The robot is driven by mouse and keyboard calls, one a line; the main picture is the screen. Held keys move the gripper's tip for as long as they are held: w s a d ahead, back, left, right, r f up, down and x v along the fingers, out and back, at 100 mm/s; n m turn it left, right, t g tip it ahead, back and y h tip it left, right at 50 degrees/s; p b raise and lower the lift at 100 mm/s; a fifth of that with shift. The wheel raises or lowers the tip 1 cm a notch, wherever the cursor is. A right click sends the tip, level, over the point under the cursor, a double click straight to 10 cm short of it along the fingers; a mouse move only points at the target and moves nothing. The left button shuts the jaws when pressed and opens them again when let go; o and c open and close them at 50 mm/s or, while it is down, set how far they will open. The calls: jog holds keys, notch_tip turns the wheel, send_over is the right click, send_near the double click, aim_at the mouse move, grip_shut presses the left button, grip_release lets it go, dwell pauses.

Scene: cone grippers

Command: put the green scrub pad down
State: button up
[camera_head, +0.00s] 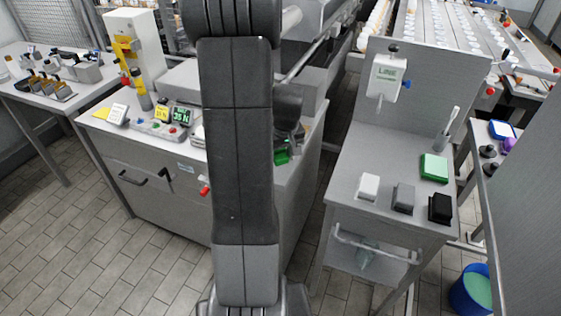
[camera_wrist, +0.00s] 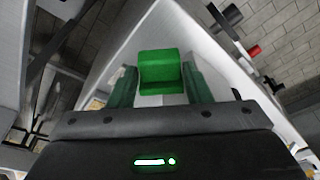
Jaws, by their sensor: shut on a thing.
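The green scrub pad (camera_wrist: 160,68) sits between the two fingers of my gripper (camera_wrist: 161,86) in the wrist view. The fingers are shut on its sides. In the head view my arm hides most of the gripper, and the green of the pad (camera_head: 281,157) shows just right of the arm, by the right end of the grey cabinet top. I cannot tell whether the pad touches a surface.
The grey stand (camera_head: 365,151) holds a white block (camera_head: 368,187), a grey block (camera_head: 403,198), a black block (camera_head: 440,208) and a brush in a holder (camera_head: 447,135). Its left and middle top is bare. The cabinet (camera_head: 150,172) carries displays (camera_head: 180,115) at left.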

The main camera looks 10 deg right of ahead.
jog(key=shift+f, duration=1.75)
jog(key=shift+f, duration=0.15)
jog(key=o, duration=1)
jog(key=shift+o, duration=0.2)
jog(key=v, duration=1.2)
jog(key=shift+w, duration=0.1)
